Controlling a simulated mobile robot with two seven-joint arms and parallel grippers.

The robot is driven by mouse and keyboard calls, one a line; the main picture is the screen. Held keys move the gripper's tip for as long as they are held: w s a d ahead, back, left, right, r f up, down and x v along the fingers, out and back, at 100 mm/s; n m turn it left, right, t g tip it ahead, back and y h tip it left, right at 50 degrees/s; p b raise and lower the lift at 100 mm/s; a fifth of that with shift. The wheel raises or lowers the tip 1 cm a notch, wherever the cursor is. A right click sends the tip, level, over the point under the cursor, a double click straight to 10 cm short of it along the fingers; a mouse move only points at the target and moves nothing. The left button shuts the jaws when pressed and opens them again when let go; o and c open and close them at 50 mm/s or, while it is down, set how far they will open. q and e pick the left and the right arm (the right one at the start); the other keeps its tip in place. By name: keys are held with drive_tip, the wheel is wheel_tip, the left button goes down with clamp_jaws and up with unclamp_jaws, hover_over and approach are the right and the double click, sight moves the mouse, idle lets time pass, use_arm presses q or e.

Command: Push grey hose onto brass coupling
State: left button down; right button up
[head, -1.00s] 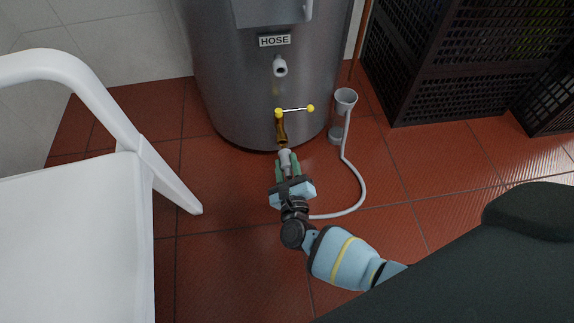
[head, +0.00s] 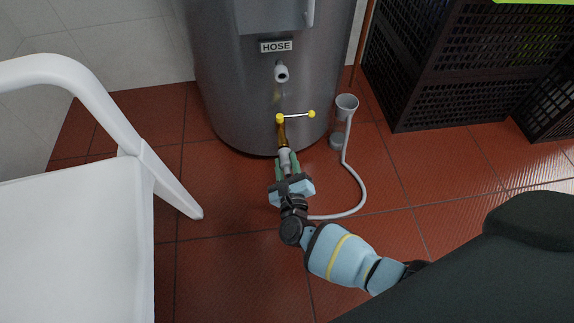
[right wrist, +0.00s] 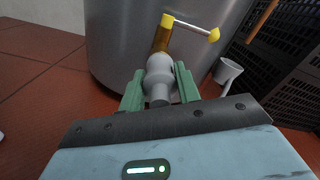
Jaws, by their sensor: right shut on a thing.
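The brass coupling (head: 282,132) hangs below the yellow-tipped valve on the steel tank. My right gripper (head: 285,162) is shut on the grey hose end (head: 284,155), just below the coupling and in line with it. In the right wrist view, the green fingers of my right gripper (right wrist: 160,90) flank the hose's grey cuff (right wrist: 160,72). The cuff's upper end meets the lower end of the brass coupling (right wrist: 162,40), with no clear gap. I cannot tell how far the cuff reaches over the brass. My left gripper is not in view.
The steel tank (head: 225,90) has a pale spout (head: 281,73) under a HOSE label. The hose (head: 360,190) loops right to a grey cup (head: 346,102). A white chair (head: 80,220) stands at left, black crates (head: 430,80) at right.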

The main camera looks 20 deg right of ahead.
sight(288, 175)
drive_tip(key=shift+w+d, duration=0.1)
drive_tip(key=shift+w, duration=0.35)
drive_tip(key=o, duration=1.3)
drive_tip(key=shift+c, duration=0.2)
drive_tip(key=p+v, duration=0.2)
drive_tip(key=v, duration=0.5)
drive_tip(key=shift+s+p, duration=0.15)
drive_tip(key=shift+p, duration=0.2)
drive_tip(key=shift+s, duration=0.25)
